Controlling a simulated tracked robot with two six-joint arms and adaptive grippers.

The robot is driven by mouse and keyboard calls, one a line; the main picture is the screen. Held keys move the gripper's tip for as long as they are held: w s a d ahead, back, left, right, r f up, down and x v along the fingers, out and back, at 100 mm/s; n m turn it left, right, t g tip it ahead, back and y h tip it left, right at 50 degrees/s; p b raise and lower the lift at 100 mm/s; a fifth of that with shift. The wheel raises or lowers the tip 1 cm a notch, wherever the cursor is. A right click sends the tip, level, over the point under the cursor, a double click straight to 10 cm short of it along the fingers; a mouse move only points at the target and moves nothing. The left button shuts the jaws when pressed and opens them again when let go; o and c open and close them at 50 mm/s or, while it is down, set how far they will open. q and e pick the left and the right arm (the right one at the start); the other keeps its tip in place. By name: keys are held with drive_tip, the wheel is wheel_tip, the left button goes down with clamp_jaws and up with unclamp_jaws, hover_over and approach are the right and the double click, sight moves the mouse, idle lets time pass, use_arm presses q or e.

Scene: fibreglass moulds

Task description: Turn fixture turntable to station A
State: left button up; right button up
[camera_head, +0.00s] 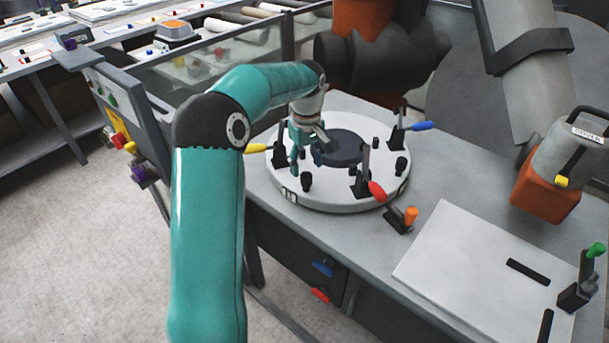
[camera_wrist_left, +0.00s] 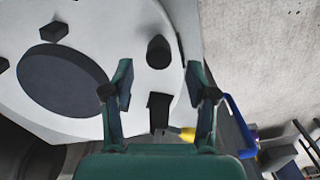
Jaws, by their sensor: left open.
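The fixture turntable (camera_head: 330,196) is a round white disc on the grey bench, with a dark round pad (camera_head: 343,148) at its middle. Toggle clamps with yellow (camera_head: 256,148), blue (camera_head: 421,126) and red (camera_head: 377,192) handles stand around its edge. A small label (camera_head: 290,196) shows on its front rim; I cannot read it. My left gripper (camera_head: 305,157) is over the left part of the disc. In the left wrist view, its open fingers (camera_wrist_left: 160,88) stand either side of the yellow-handled clamp's black block (camera_wrist_left: 158,111). Contact cannot be told. My right gripper is out of view.
An orange-knobbed post (camera_head: 411,216) stands on the bench beside the disc. A white board (camera_head: 475,260) lies at the front right, with a green-knobbed clamp (camera_head: 594,252). A grey-and-orange tool head (camera_head: 548,185) hangs to the right. A control panel (camera_head: 128,115) stands at the left.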

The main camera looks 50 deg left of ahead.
sight(306, 175)
use_arm(q)
drive_tip(key=shift+f, duration=2.3)
clamp_jaws()
